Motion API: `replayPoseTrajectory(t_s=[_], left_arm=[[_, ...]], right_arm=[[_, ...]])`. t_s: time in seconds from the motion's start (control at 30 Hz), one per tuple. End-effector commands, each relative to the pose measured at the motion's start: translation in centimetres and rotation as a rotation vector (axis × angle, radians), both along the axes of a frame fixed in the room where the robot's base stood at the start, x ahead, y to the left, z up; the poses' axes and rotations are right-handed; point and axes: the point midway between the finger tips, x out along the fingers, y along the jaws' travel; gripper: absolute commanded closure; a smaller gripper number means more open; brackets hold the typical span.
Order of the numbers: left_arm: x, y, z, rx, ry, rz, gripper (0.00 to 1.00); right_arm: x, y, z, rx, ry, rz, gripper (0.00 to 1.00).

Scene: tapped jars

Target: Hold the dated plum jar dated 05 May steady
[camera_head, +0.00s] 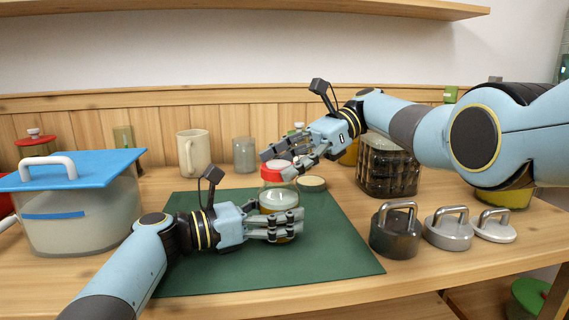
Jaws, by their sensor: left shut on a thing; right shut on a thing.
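A round tan lid or disc (311,184) lies just behind the jar. Handled weights, one dark (395,235) and two lighter (447,232), stand at right. A dark ribbed container (388,170) is behind them. A blue-lidded tub (80,215) is at left; a cream mug (194,153) stands behind.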

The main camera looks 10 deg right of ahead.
Motion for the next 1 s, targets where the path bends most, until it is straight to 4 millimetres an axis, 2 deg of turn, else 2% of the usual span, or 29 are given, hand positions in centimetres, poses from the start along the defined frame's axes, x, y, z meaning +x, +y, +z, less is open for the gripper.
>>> replayPoseTrajectory(t_s=[0.7,0.73,0.9,1.0], left_arm=[[-0.24,-0.16,0.02,-0.004,-0.001,-0.009,0.87],[-0.24,-0.16,0.02,-0.004,-0.001,-0.009,0.87],[-0.20,-0.15,0.00,-0.003,0.000,-0.007,0.87],[-0.18,-0.15,0.00,-0.003,0.000,-0.007,0.87]], right_arm=[[-0.13,-0.04,-0.13,-0.002,0.000,0.045,0.74],[-0.14,-0.04,-0.13,-0.002,0.000,0.045,0.40],[-0.17,-0.01,-0.07,-0.001,0.000,0.047,0.18],[-0.17,-0.01,-0.03,0.000,-0.001,0.048,0.17]])
